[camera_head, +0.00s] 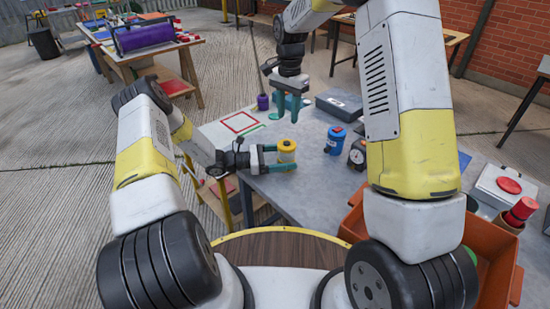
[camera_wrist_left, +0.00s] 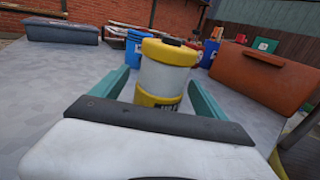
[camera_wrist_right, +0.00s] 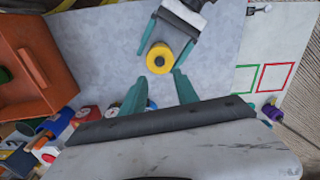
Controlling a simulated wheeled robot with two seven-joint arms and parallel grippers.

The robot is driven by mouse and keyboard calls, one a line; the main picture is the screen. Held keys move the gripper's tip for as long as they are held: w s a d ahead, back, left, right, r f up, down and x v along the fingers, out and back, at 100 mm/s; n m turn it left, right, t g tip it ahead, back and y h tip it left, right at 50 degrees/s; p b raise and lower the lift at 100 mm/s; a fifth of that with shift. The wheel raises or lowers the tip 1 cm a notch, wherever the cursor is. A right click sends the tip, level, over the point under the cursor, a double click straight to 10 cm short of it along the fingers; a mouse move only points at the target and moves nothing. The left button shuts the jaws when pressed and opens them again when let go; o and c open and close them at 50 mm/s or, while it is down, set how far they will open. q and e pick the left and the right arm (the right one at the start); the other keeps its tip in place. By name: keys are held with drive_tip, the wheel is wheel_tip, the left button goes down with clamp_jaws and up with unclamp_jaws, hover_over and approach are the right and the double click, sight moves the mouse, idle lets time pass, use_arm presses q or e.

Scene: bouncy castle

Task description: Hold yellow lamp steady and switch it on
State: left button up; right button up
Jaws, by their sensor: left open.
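The yellow lamp (camera_head: 286,152) stands upright on the grey table (camera_head: 320,192), with yellow top and base and a pale middle. My left gripper (camera_head: 278,159) is low at the table's near left edge, its teal fingers open on either side of the lamp. In the left wrist view the lamp (camera_wrist_left: 166,75) is between the fingers, its dark top knob showing. My right gripper (camera_head: 288,108) points down above and beyond the lamp, its fingers apart and empty. In the right wrist view the lamp's round top (camera_wrist_right: 160,57) shows from above, ahead of the right fingertips (camera_wrist_right: 163,88).
A blue canister (camera_head: 335,140) and a dark round gauge (camera_head: 357,154) stand right of the lamp. A grey case (camera_head: 340,104) lies at the back. An orange bin (camera_head: 490,248) is at the near right. A red square outline (camera_head: 238,122) marks the left surface.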

use_arm(q)
drive_tip(key=shift+d, duration=0.25)
drive_tip(key=c, duration=1.7)
clamp_jaws()
use_arm(e)
drive_tip(key=shift+c, duration=0.7)
clamp_jaws()
